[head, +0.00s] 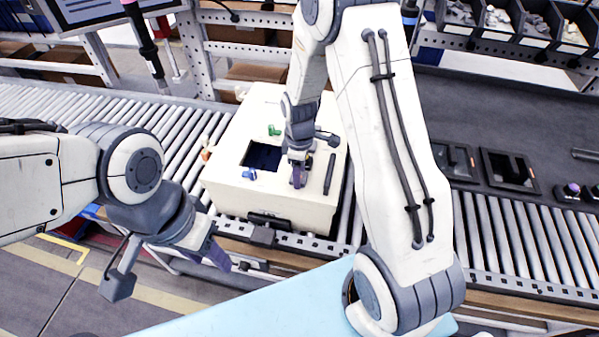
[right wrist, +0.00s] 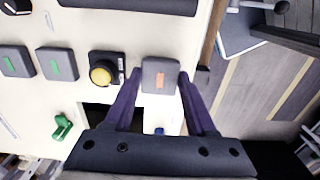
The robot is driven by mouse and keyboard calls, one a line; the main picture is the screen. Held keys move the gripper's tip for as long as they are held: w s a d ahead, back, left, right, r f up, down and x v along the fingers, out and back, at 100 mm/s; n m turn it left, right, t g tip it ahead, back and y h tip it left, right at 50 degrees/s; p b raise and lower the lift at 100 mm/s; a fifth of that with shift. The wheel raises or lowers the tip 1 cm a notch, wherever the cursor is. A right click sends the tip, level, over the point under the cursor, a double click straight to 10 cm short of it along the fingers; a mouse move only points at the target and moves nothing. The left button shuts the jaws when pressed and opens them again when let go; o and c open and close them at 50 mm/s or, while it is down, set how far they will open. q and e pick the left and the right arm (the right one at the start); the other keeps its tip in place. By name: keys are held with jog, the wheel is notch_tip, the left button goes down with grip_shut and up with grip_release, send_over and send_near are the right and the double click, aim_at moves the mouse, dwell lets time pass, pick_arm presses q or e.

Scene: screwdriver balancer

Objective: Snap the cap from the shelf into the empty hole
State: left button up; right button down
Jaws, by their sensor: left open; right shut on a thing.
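In the right wrist view, my right gripper (right wrist: 158,82) has its purple fingers on both sides of a dark grey square cap (right wrist: 160,74) with an orange mark. The cap is over the cream panel (right wrist: 28,112), in line with a row of controls. No empty hole shows beneath it, and I cannot tell whether it is seated or just above. In the head view my right gripper (head: 299,175) is low over the top of the cream box (head: 222,181), right of its dark opening. My left gripper (head: 220,258) is open and empty, in front of the box.
Two grey caps with green marks (right wrist: 57,63) and a yellow button (right wrist: 103,72) sit left of the held cap. A green piece (head: 274,130) and a blue piece (head: 249,174) stand around the dark opening (head: 262,156). The roller conveyor (head: 520,240) runs to both sides.

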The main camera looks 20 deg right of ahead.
jog(key=shift+f+b, duration=0.45)
jog(key=shift+f, duration=0.3)
dwell(1.2)
jog(key=shift+c, duration=0.7)
grip_release()
jog(key=shift+r, duration=0.1)
jog(key=shift+w+r, duration=0.1)
jog(key=shift+r, duration=0.2)
notch_tip(320, 180, up, 10)
jog(key=b, duration=0.2)
jog(key=shift+f, duration=0.15)
